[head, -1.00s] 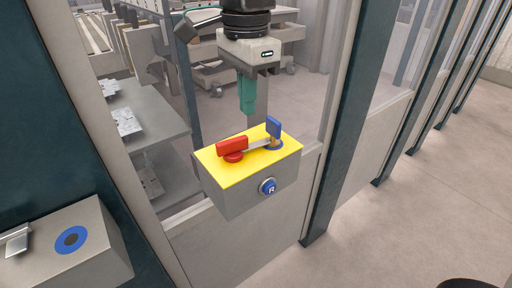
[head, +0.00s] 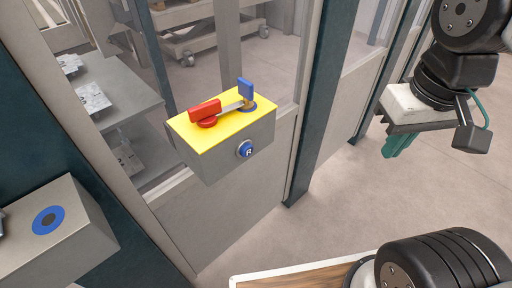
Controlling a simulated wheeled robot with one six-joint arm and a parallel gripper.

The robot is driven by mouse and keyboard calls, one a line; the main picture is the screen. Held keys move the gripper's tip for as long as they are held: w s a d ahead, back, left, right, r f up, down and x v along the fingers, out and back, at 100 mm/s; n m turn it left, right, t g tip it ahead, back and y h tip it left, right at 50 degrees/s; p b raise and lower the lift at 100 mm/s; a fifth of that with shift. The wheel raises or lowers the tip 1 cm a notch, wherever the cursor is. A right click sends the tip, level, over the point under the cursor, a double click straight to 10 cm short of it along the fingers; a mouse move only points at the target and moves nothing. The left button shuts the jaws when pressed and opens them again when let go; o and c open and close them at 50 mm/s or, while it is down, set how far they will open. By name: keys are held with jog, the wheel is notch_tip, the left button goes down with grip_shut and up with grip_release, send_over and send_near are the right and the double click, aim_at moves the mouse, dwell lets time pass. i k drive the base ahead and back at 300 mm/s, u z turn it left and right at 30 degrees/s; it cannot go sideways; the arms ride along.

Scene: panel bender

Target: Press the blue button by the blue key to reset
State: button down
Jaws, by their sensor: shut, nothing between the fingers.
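The blue button (head: 245,149), marked with a white R, sits on the front face of a grey box with a yellow top (head: 228,120). The blue key (head: 246,90) stands upright on the right part of the yellow top. A red key or handle (head: 204,112) sits on the left part, with a metal bar between the two. My gripper (head: 393,146), with green fingers, is shut and empty. It is at the upper right of the head view, well to the right of the box and apart from it, pointing down.
Another grey box with a blue ring (head: 48,220) and dark centre stands at the lower left. Dark posts (head: 318,100) and clear panels form a fence behind the yellow-topped box. Open floor (head: 350,205) lies to the right.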

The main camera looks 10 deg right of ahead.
aim_at(247, 149)
jog(key=z, duration=1.4)
jog(key=k, duration=0.95)
jog(key=u, duration=1.35)
